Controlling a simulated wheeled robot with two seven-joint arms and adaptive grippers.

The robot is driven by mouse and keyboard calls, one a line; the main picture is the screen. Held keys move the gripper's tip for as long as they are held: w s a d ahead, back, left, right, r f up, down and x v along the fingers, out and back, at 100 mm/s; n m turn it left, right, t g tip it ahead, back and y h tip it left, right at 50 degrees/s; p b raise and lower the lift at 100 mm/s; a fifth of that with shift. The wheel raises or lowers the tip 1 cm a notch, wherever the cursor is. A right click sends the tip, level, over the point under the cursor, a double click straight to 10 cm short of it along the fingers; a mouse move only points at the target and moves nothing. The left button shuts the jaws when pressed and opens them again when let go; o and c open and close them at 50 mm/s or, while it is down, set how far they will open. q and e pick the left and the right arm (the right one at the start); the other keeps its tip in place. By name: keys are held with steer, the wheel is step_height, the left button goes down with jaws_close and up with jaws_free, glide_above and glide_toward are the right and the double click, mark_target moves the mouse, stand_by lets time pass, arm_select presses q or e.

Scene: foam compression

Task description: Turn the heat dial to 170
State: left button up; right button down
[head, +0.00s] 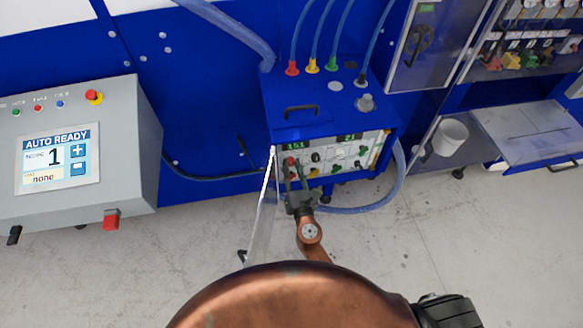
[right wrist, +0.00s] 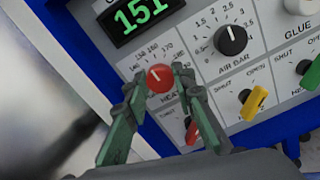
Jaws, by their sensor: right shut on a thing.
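The heat dial is a red round knob (right wrist: 161,77) with a white pointer line, on the light panel of the blue machine (head: 290,101). In the right wrist view its scale shows numbers around it, some hidden by my fingers. The pointer points up and slightly left. My right gripper (right wrist: 160,85) is shut on the red dial, one green finger on each side. It also shows in the head view (head: 297,172) at the panel's left part. A green display (right wrist: 139,14) above the dial reads 151. My left gripper is not in view.
Right of the dial are a black air bar knob (right wrist: 231,40), a yellow lever (right wrist: 254,103) and a green knob (right wrist: 309,74). A red lever (right wrist: 192,131) sits just below. A clear open door (head: 262,215) stands left of my right gripper.

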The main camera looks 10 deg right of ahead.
steer(key=m+b, duration=0.2)
steer(key=m, duration=0.3)
steer(key=shift+f+m, duration=0.15)
steer(key=shift+m, duration=0.15)
steer(key=shift+m+b, duration=1.05)
steer(key=shift+m, duration=0.85)
steer(key=c, duration=1.6)
jaws_free()
steer(key=shift+s, duration=0.15)
steer(key=s, duration=1.1)
steer(key=shift+s, duration=0.4)
